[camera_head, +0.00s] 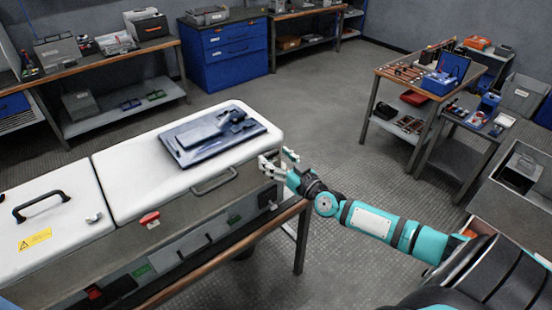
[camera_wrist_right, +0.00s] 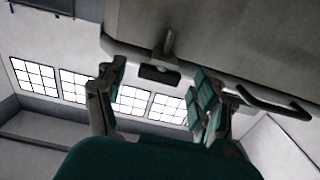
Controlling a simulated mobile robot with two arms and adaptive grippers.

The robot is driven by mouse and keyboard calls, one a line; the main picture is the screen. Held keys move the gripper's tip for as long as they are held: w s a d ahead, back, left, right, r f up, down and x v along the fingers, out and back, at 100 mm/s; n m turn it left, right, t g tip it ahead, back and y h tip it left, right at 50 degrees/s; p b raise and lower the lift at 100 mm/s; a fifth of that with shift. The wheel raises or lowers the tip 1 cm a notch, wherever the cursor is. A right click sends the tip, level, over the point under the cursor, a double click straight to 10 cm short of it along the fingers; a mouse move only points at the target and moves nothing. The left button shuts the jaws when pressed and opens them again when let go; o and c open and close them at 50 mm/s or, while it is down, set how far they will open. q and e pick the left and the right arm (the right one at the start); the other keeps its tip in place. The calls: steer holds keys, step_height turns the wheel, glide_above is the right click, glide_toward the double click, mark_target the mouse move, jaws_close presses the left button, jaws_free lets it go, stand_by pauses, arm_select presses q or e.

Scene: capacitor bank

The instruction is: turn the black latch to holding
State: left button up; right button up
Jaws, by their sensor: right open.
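The white-topped cabinet (camera_head: 120,185) stands at the left in the head view. In the wrist view, a small black latch (camera_wrist_right: 160,74) sits at the edge of the cabinet body (camera_wrist_right: 230,35), with a thin dark lever (camera_wrist_right: 168,42) beside it. My right gripper (camera_head: 279,162) is at the cabinet's right end, near the lid corner. In the wrist view its fingers (camera_wrist_right: 160,90) are open and spread, with the latch seen between them and nothing gripped. Whether a finger touches the cabinet I cannot tell. My left gripper is not in view.
A dark flat case (camera_head: 215,135) lies on the lid. A lid handle (camera_head: 213,181) and a red latch (camera_head: 149,218) are on the cabinet's front side. Worktables (camera_head: 420,78) with tools stand at the back right. The floor (camera_head: 340,170) between is clear.

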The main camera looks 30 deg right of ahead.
steer(key=shift+w, duration=0.15)
steer(key=c, duration=1.2)
steer(key=shift+o, duration=0.2)
steer(key=shift+r+p, duration=0.2)
steer(key=shift+p, duration=0.35)
steer(key=m+h+p, duration=0.1)
steer(key=h+p, duration=0.1)
steer(key=p, duration=0.2)
steer(key=m+h+p, duration=0.2)
steer(key=p, duration=0.2)
steer(key=shift+a+r+h, duration=0.1)
steer(key=shift+a+h, duration=0.25)
steer(key=shift+h, duration=0.05)
steer(key=shift+a+m+g+h+p, duration=0.1)
steer(key=shift+m+g+h+p, duration=0.2)
steer(key=shift+m+h+p, duration=0.5)
steer(key=shift+a+f+m+g+h, duration=0.15)
steer(key=shift+m+g+h, duration=0.1)
steer(key=shift+h, duration=0.25)
steer(key=shift+f+m+g+h, duration=0.15)
steer(key=shift+m+h, duration=0.1)
steer(key=shift+h, duration=0.25)
steer(key=shift+w+m+g+h, duration=0.1)
steer(key=shift+m+g+h, duration=0.4)
steer(key=shift+m+h, duration=0.45)
steer(key=shift+h, duration=0.45)
